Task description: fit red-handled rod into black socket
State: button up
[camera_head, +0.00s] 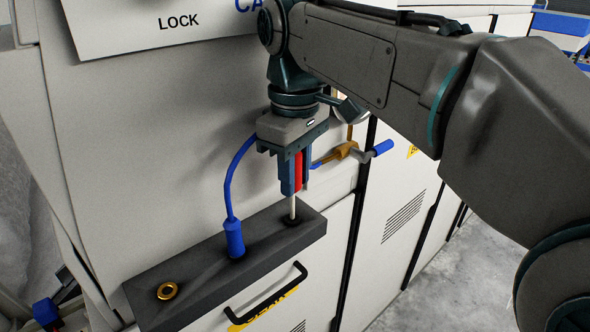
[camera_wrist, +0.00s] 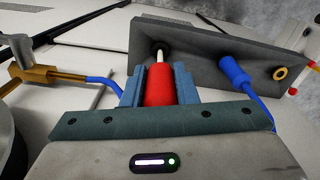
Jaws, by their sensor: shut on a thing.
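My gripper (camera_head: 296,188) points down over the dark grey block, and its blue fingers are shut on the red handle (camera_head: 298,171) of the rod. The handle also shows between the fingers in the wrist view (camera_wrist: 158,88). The rod's pale shaft (camera_head: 292,208) stands about upright below the fingers. Its lower end meets the black socket (camera_head: 291,221) at the block's right end. In the wrist view the shaft's end is at the black socket (camera_wrist: 158,47). I cannot tell how deep it sits.
The block (camera_head: 195,268) also bears a blue plug (camera_head: 234,240) with a blue cable and a brass ring socket (camera_head: 167,291). A brass valve with a blue-gripped lever (camera_head: 382,147) juts out to the right. A black handle (camera_head: 268,292) is below the block.

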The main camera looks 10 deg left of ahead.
jog(key=shift+f+b, duration=1.25)
jog(key=shift+f, duration=0.6)
jog(key=o, duration=1.1)
jog(key=shift+r, duration=0.1)
notch_tip(320, 180, up, 12)
jog(key=shift+f+p, duration=0.1)
jog(key=shift+p, duration=0.6)
